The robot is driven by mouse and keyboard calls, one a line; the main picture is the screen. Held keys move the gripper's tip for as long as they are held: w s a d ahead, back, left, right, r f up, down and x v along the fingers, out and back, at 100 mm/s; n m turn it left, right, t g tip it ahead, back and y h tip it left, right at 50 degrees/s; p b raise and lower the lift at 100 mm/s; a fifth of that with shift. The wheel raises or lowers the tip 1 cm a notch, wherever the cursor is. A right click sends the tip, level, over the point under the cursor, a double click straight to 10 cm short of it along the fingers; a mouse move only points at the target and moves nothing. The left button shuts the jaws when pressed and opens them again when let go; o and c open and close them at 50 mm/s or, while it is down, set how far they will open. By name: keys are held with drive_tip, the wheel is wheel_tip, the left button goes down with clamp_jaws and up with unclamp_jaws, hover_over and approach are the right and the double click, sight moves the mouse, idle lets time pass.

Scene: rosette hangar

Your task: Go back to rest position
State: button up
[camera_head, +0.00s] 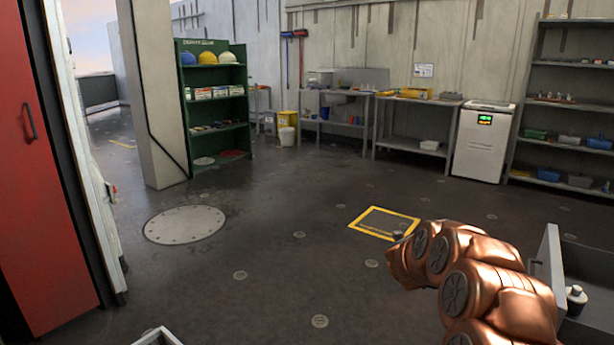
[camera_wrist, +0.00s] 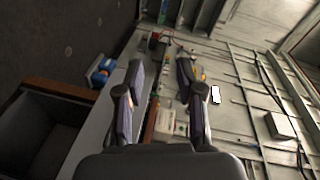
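My gripper (camera_wrist: 160,75) shows in the wrist view with its two dark fingers spread apart. It is open, and nothing is held between the fingers. Beyond it lies a grey work surface (camera_wrist: 95,150) with small items on and around it, including a blue and white object (camera_wrist: 102,72) to the left of the fingers. In the head view my copper-coloured arm is folded at the lower right, and the gripper cannot be made out there.
An open grey drawer or bin (camera_head: 547,265) with a dark bottle (camera_head: 576,298) is close to my arm at the right. A red cabinet (camera_head: 45,160) stands close at the left. Green shelves (camera_head: 246,100), workbenches (camera_head: 385,100) and a white machine (camera_head: 482,145) line the back. The middle floor is clear.

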drive_tip(key=a+r+n+t+y+p, duration=0.25)
drive_tip(key=a+r+n+y, duration=0.35)
drive_tip(key=a, duration=0.5)
drive_tip(key=s+a+r+n+g+y+p, duration=0.1)
drive_tip(key=s+a+r+n+y+p, duration=0.25)
drive_tip(key=a, duration=0.35)
drive_tip(key=s+a+r+n+g+y+p, duration=0.2)
drive_tip(key=s+a+r+n+y+p, duration=0.15)
drive_tip(key=s+a, duration=0.2)
drive_tip(key=s+a+r+n+g+y+p, duration=0.1)
drive_tip(key=s+a+n+g+p, duration=0.15)
drive_tip(key=s, duration=0.45)
drive_tip(key=s+a+r+n+g+y+p, duration=0.1)
drive_tip(key=s+a+r+n+p, duration=0.15)
drive_tip(key=s, duration=0.45)
drive_tip(key=s+d+n+g+h+p, duration=0.1)
drive_tip(key=s+d+n+g+p, duration=0.1)
drive_tip(key=s, duration=1)
drive_tip(key=s+d+r+n+g+h+p, duration=0.1)
drive_tip(key=s+d+n+g+p, duration=0.1)
drive_tip(key=s, duration=1)
drive_tip(key=s+d+r+n+g+h+p, duration=0.1)
drive_tip(key=s+g+p, duration=0.3)
drive_tip(key=s, duration=0.7)
drive_tip(key=shift+s+d+n+g, duration=0.4)
drive_tip(key=shift+d+n+g, duration=0.2)
drive_tip(key=shift+d+g, duration=0.25)
drive_tip(key=shift+d+r, duration=0.1)
